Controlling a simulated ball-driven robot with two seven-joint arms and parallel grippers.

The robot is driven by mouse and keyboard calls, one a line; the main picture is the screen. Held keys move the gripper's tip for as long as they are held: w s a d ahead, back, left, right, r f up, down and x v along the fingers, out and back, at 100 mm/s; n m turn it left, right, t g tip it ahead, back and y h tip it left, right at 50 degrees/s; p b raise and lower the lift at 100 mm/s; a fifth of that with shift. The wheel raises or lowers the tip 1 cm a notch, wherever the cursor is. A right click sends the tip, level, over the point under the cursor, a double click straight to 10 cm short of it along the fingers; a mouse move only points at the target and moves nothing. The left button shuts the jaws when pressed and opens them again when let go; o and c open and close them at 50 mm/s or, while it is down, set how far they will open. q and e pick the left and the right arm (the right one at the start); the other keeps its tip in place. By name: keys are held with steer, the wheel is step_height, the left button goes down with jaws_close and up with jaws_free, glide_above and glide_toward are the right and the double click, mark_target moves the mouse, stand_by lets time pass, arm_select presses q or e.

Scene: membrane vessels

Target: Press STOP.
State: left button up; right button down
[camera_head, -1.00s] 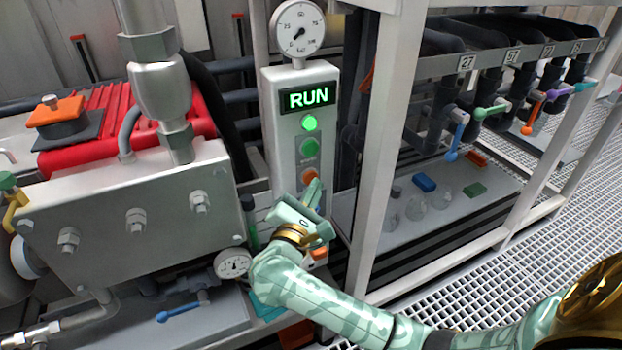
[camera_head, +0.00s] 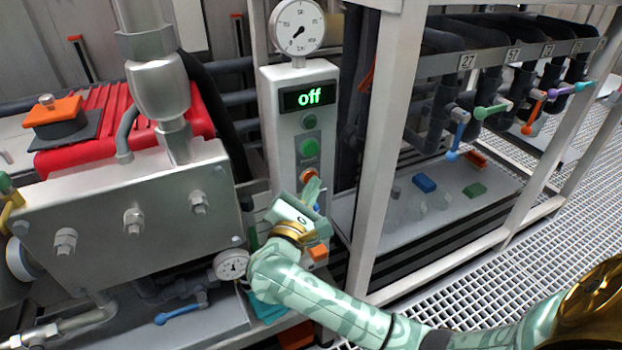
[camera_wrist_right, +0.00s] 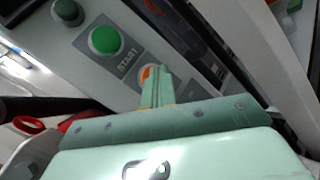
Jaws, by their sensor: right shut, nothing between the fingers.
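The control post (camera_head: 286,120) stands upright in the head view, its display (camera_head: 309,96) reading "off" in green. Below it are a dim lamp (camera_head: 309,121), a green button (camera_head: 310,147) and an orange button (camera_head: 309,174). In the right wrist view the green button (camera_wrist_right: 105,40) is labelled START, and the orange button (camera_wrist_right: 146,73) shows partly behind my fingers; its label is hidden. My right gripper (camera_head: 312,188) is shut and empty, its tips at the orange button; I cannot tell whether they still touch it. My left gripper is not in view.
A pressure gauge (camera_head: 297,27) tops the post. Left is a steel block (camera_head: 120,215) with bolts and a red ribbed unit (camera_head: 85,140). Right is a white frame post (camera_head: 383,150), then a shelf with small blocks (camera_head: 424,183) and coloured valve handles (camera_head: 457,137).

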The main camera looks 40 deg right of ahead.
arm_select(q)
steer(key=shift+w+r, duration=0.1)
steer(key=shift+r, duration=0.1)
arm_select(e)
steer(key=shift+s+a, duration=0.15)
steer(key=shift+s, duration=0.7)
